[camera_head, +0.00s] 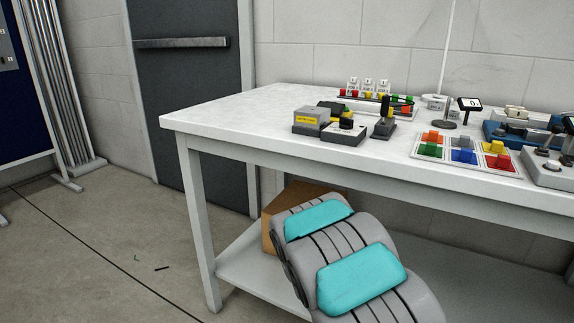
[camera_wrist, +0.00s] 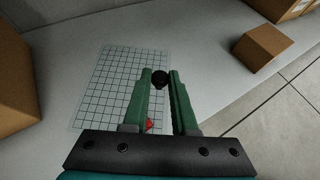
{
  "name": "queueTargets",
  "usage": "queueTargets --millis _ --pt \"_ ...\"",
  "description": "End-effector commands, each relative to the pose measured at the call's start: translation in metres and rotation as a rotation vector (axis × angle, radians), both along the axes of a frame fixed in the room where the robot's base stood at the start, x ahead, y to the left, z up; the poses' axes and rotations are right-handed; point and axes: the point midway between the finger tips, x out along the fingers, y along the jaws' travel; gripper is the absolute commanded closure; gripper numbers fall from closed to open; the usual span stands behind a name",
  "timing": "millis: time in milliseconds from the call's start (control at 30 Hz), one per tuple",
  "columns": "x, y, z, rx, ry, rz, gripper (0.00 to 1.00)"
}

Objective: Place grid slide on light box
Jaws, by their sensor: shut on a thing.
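The grid slide (camera_wrist: 100,85), a pale sheet with dark grid lines, shows in the wrist view, partly covered by my gripper. My gripper (camera_wrist: 160,80) has green fingers, shut on a black round knob at the slide's right side. A small red piece (camera_wrist: 149,125) shows between the fingers, nearer the palm. Whether the slide is lifted or rests on the grey surface (camera_wrist: 205,60) below, I cannot tell. In the head view my gripper and the slide are hidden. I cannot make out the light box for certain in either view.
The white table (camera_head: 235,101) holds a grey box with a yellow label (camera_head: 309,121), a tray of coloured blocks (camera_head: 463,167) and several devices. Its left end is clear. A cardboard box (camera_head: 270,238) is on the lower shelf (camera_head: 240,271). A brown box (camera_wrist: 263,50) shows in the wrist view.

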Motion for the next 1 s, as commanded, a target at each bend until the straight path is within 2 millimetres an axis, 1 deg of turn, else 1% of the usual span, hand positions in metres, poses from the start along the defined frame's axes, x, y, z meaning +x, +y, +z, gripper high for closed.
queueTargets --millis 33,133,300,400,600,800,1000 --pt "0.014 0.018 0.019 -0.007 -0.003 0.083 1.0" --pt "0.032 0.048 0.036 -0.008 -0.002 0.209 1.0" --pt "0.047 0.085 0.054 -0.005 0.0 0.357 1.0" --pt "0.053 0.103 0.064 -0.006 0.002 0.426 1.0" --pt "0.057 0.129 0.076 -0.001 0.002 0.525 1.0" --pt "0.059 0.148 0.085 0.0 0.001 0.593 1.0" --pt "0.06 0.153 0.087 0.003 0.001 0.613 1.0"
